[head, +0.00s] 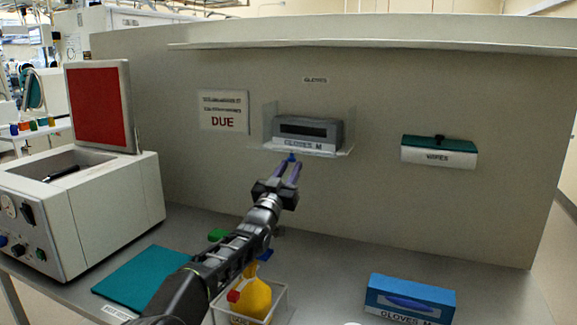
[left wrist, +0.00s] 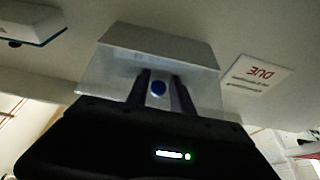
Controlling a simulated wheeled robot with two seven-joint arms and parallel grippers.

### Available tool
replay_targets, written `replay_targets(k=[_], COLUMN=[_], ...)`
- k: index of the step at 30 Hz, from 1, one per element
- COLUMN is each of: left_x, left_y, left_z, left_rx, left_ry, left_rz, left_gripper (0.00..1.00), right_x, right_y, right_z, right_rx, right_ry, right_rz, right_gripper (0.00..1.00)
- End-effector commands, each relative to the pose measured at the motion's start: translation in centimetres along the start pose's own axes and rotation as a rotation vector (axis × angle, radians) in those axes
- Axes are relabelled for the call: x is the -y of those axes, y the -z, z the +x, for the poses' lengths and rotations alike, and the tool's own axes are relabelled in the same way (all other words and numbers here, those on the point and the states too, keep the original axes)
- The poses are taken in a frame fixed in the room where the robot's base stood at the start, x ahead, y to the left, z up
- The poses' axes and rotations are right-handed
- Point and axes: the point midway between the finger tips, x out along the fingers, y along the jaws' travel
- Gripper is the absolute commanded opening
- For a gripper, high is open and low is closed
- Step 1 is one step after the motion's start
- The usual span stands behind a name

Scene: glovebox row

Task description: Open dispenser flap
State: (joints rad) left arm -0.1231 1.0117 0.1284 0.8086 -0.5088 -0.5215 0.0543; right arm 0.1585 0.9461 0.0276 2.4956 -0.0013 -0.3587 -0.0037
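A wall dispenser labelled WIPES (head: 438,155) has a closed-looking green flap (head: 440,144) with a small dark knob. A grey GLOVES M box (head: 308,132) with a dark slot sits in a clear wall holder (head: 270,125) to its left. My left gripper (head: 288,170) is just below and in front of this holder, its fingers apart. A small blue round thing (left wrist: 158,88) shows between the fingers, with gaps on both sides in the left wrist view. I cannot tell what it belongs to. The WIPES dispenser is upper left there (left wrist: 30,24). My right gripper is not in view.
A DUE sign (head: 223,110) is on the wall. A white machine (head: 115,195) with a raised red lid (head: 97,105) stands left. On the bench are a teal mat (head: 143,278), a bin with a yellow bottle (head: 255,297) and a blue glove box (head: 410,298). The bench's right end is clear.

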Motion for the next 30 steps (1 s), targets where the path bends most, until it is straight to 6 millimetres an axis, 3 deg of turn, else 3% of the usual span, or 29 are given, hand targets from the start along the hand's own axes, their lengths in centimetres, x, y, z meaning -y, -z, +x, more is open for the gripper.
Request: replay_targets(k=[6,17,30], left_x=[0.0,0.0,0.0], left_y=[0.6,1.6,8.8], left_z=[0.1,0.4,3.2], left_rx=[-0.011,-0.018,-0.017], left_ry=[0.001,0.001,0.001], left_rz=[0.001,0.001,0.0], left_gripper=[0.44,0.44,0.44], right_x=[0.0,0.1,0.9], right_y=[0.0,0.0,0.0], right_z=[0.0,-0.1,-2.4], right_rx=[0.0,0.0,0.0], right_ry=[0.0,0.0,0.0], right_rz=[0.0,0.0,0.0], right_gripper=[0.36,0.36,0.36])
